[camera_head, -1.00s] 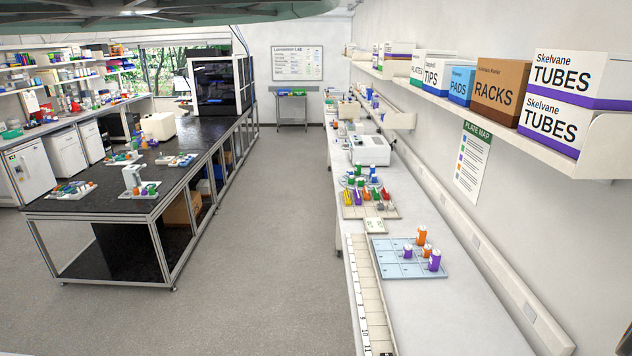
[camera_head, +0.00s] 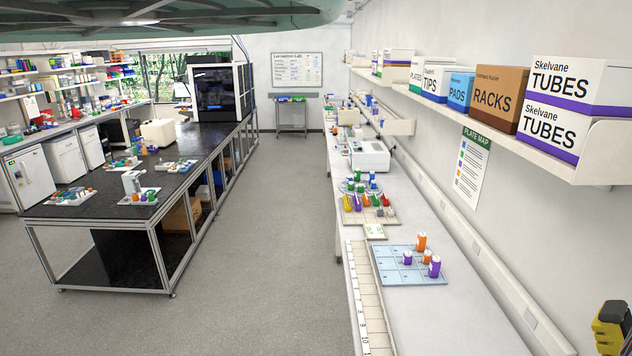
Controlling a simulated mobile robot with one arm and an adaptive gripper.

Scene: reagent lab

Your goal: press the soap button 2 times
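I cannot make out a soap dispenser or its button in this view. A yellow and black part of my arm, apparently my gripper (camera_head: 612,328), shows at the lower right edge in front of the white wall. It is cut off by the frame, so its fingertips and opening are hidden. It appears apart from everything on the bench.
A long white bench (camera_head: 440,320) runs along the right wall, with a blue grid tray (camera_head: 388,275) holding orange and purple bottles. A shelf (camera_head: 597,150) with boxes hangs above. A black-topped island (camera_head: 95,205) stands left. The grey floor (camera_head: 255,250) between is clear.

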